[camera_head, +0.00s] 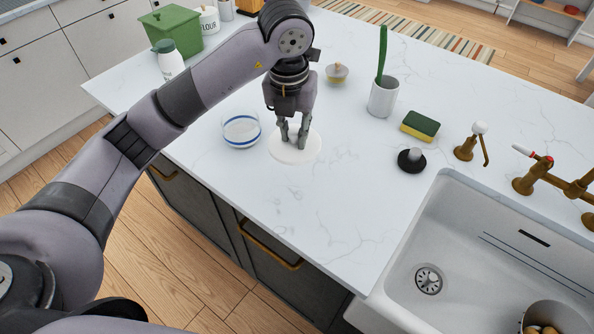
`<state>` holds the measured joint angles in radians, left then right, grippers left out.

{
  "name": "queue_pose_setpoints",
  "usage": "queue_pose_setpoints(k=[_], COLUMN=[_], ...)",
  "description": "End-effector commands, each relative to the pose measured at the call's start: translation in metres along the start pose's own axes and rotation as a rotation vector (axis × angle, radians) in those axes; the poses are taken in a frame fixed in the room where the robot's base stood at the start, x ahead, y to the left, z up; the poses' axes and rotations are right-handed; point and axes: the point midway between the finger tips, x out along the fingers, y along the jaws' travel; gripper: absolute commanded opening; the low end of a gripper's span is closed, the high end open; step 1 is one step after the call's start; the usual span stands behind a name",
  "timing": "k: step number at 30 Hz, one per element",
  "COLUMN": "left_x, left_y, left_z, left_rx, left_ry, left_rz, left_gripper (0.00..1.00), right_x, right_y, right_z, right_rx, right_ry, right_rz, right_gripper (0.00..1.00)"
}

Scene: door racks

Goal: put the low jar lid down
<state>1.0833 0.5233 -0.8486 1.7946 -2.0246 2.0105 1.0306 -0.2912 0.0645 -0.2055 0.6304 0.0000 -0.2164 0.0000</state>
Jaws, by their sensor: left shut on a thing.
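The low jar lid (284,154) is a flat, white, round disc at the middle of the white counter. My left gripper (294,138) comes down from above and is shut on it near its centre, with the fingers hiding that part. The lid is level and low over the counter; I cannot tell whether it touches. The low jar (241,130), clear glass with blue bands, stands open just left of the lid, apart from it. My right gripper is not in view.
A white cup (383,97) with a green brush, a sponge (420,125) and a black round stopper (411,160) stand to the right. A small lidded pot (337,73) is behind. The sink (470,260) is at the lower right. The counter (320,215) in front of the lid is clear.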

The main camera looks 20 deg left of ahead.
Motion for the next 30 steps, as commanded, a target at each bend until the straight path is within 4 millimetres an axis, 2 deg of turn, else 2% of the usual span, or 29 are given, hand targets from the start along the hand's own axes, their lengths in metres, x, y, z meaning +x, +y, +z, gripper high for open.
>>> queue_pose_setpoints(k=[1,3,9,14,22,30], left_x=[0.016,0.034,0.068,0.081,0.117,0.121], left_y=[-0.001,-0.001,0.001,0.002,0.002,0.002], left_z=[-0.004,-0.006,-0.009,-0.009,-0.014,-0.013], left_rx=[0.001,0.001,0.001,0.0,0.001,0.002], left_ry=[0.01,0.009,0.003,0.001,0.003,-0.001], left_rz=[-0.003,-0.003,0.001,0.0,0.0,0.0], left_gripper=[0.0,0.0,0.0,0.0,0.0,0.0], right_x=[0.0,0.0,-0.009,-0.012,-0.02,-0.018], right_y=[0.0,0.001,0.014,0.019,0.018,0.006], right_z=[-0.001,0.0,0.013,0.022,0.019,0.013], right_rx=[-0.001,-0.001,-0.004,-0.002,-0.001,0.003], right_ry=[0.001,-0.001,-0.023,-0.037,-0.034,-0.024], right_rz=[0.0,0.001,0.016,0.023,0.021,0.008], right_gripper=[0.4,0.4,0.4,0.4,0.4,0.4])
